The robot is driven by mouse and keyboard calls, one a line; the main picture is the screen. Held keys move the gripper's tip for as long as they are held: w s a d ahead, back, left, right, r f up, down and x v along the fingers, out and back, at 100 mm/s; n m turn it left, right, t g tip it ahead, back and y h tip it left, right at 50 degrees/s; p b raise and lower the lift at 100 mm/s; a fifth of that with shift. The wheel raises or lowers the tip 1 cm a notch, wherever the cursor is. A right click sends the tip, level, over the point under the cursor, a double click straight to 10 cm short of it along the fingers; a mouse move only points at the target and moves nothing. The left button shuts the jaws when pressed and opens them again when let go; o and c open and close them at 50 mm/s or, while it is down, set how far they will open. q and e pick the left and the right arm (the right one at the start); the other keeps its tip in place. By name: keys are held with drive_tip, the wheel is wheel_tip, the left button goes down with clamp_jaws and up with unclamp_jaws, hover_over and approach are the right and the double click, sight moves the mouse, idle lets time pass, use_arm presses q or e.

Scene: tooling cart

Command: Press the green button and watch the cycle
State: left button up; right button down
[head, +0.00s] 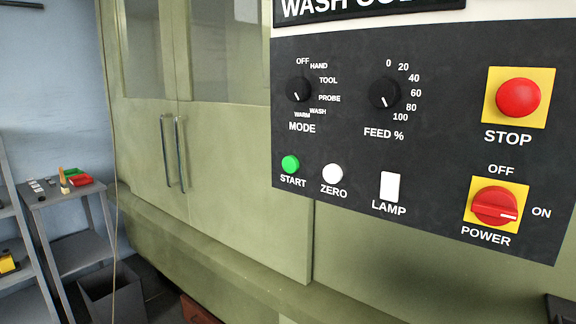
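The green START button (290,164) is at the lower left of the dark control panel (345,140) in the head view. A white ZERO button (332,173) is just right of it. The red STOP button (518,98) sits on a yellow plate at the upper right. The red POWER switch (495,206) has its white mark toward ON. The MODE knob (299,89) and FEED knob (385,93) are above the buttons. The machine's green double doors (215,170) are shut. Neither gripper shows in the head view.
A white LAMP rocker (390,187) is on the panel. The space before the panel looks clear.

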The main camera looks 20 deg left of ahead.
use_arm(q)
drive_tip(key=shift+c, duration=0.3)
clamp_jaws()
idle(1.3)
